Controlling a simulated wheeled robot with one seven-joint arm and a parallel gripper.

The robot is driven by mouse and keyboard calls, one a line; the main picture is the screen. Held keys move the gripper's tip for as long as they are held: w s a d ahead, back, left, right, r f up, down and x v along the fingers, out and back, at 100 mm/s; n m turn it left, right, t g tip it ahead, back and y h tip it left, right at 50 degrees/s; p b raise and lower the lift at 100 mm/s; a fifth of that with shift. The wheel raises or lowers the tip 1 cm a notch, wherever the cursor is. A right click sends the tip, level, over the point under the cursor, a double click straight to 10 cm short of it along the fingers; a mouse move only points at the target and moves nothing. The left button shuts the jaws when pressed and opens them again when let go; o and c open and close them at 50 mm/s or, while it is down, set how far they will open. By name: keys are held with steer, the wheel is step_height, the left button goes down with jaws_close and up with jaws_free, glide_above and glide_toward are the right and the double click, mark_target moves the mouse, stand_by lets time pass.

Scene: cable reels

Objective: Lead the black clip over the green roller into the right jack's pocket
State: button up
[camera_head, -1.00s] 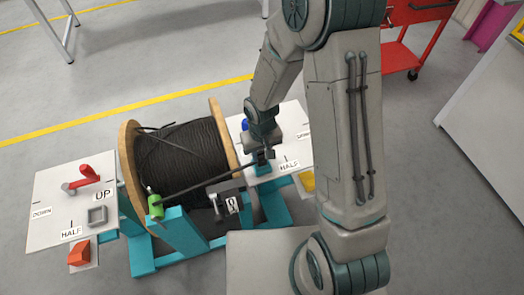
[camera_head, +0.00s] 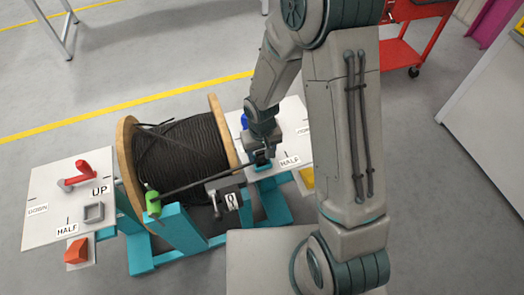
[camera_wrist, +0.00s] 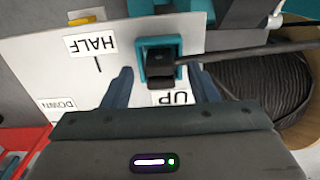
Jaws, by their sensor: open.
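The black clip (camera_wrist: 160,62) sits inside the teal square rim of the right jack's pocket (camera_wrist: 143,70), beside the UP label. How deep it sits I cannot tell. My gripper (camera_wrist: 160,80) is open, with one finger on each side of the pocket and a gap to the clip. In the head view my gripper (camera_head: 262,154) is over the pocket and hides most of the clip. The black cable (camera_head: 205,179) runs from the clip to the green roller (camera_head: 153,203) at the left. Exactly how it lies on the roller is too small to tell.
The wooden reel (camera_head: 128,165) of black cable stands between the left white board (camera_head: 45,190) and the right one. A grey counter box (camera_head: 226,192) stands beside the taut cable.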

step_height(320, 180, up, 14)
steer(key=p, duration=0.2)
stand_by(0.4)
stand_by(0.4)
steer(key=s+d+r+m+t+p, duration=0.1)
steer(key=s+d+r+p, duration=0.1)
steer(key=s+d+r, duration=0.2)
steer(key=s+d+r+m+t+p, duration=0.1)
steer(key=s+d+r, duration=0.3)
steer(key=r, duration=0.5)
steer(key=s+d+r+m+p, duration=0.1)
steer(key=s+d+r+p, duration=0.2)
steer(key=r, duration=0.3)
steer(key=shift+s+d+r+t, duration=0.35)
steer(key=shift+s+d+t, duration=0.05)
steer(key=shift+s+d, duration=0.15)
steer(key=shift+w, duration=0.1)
steer(key=c, duration=0.3)
steer(key=shift+a, duration=0.1)
steer(key=shift+c, duration=0.4)
